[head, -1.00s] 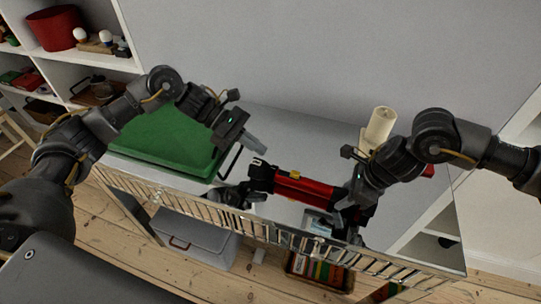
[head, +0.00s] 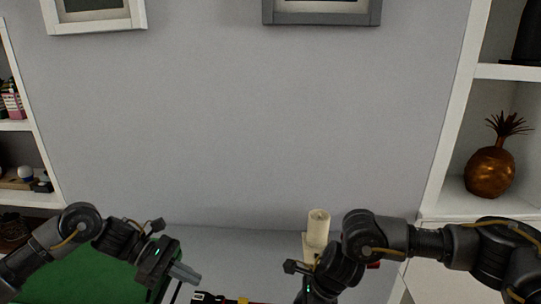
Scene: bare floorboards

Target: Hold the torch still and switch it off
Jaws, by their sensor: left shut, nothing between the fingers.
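The torch (head: 225,299) shows only as a thin strip at the bottom edge, with black and a bit of yellow; most of it is cut off. My left gripper (head: 186,274) is shut and empty, above and to the left of that strip. My right gripper's body reaches the bottom edge to the right of the torch, but its fingers are out of the picture, so its hold on the torch cannot be seen. Whether the torch is lit cannot be told.
A green box or lid (head: 95,272) lies at the lower left under my left arm. A cream candle (head: 318,230) stands beside my right wrist. Shelves flank the grey wall, with a copper pineapple (head: 490,172) on the right. Two picture frames hang above.

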